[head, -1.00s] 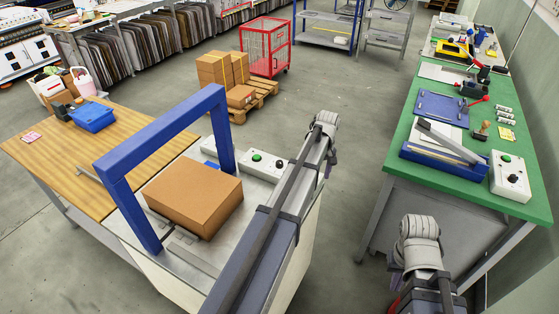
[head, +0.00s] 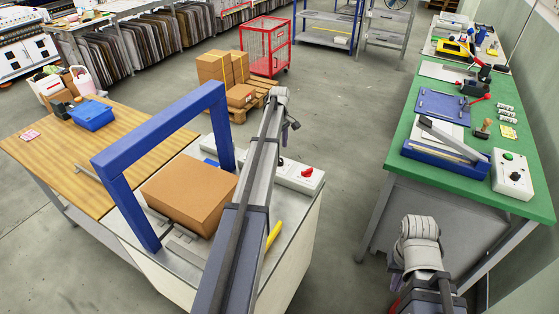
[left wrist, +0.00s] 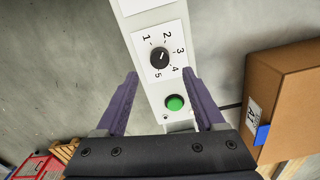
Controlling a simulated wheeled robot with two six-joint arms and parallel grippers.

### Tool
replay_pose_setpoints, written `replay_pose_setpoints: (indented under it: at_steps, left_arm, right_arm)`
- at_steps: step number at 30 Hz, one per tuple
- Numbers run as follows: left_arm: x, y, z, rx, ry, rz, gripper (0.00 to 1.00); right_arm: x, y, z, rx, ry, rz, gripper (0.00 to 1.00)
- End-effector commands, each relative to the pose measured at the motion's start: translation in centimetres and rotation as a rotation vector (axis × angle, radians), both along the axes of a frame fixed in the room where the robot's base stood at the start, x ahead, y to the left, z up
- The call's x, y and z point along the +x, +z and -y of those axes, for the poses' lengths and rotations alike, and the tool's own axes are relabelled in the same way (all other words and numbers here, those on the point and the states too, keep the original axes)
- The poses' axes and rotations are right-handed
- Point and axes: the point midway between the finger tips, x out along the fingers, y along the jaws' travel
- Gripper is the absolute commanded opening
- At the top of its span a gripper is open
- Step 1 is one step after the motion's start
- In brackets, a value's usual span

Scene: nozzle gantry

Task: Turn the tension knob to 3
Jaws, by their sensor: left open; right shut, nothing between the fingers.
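The tension knob (left wrist: 159,58) is a round black knob on a white plate with numbers 1 to 5 around it. Its pale mark points to the upper right, roughly between 2 and 3. It sits on a white control box (head: 311,183), partly hidden by my left arm in the head view. My left gripper (left wrist: 160,76) is open and empty, its purple fingers either side of the box, the knob ahead between their tips and not gripped. My right gripper (head: 396,262) is shut and empty at the lower right, mostly hidden by its wrist.
A green button (left wrist: 175,103) is beside the knob; a red button (head: 307,172) is on the box. A blue arch (head: 163,122) stands over a cardboard carton (head: 190,192). A yellow bar (head: 273,236) is at the machine's edge. A green bench (head: 408,152) stands right.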

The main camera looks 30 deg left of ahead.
Motion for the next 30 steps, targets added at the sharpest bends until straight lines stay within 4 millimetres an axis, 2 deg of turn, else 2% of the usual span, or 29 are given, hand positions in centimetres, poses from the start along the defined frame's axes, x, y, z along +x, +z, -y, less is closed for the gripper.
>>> replay_pose_setpoints:
  at_steps: [1,13,25,30]
  left_arm:
    - [0.0,-1.1,0.0,0.000,-0.001,0.000,0.71]
    - [0.0,-5.8,0.0,0.000,-0.001,0.000,0.71]
    - [0.0,-6.2,0.0,0.000,-0.001,0.000,0.71]
    - [0.0,-6.2,0.0,0.000,-0.001,0.000,0.53]
  right_arm:
    - [0.0,-1.1,0.0,0.000,0.000,0.000,0.00]
    - [0.0,-5.8,0.0,0.000,0.000,0.000,0.00]
    - [0.0,-6.2,0.0,0.000,0.000,0.000,0.00]
    - [0.0,-6.2,0.0,0.000,0.000,0.000,0.00]
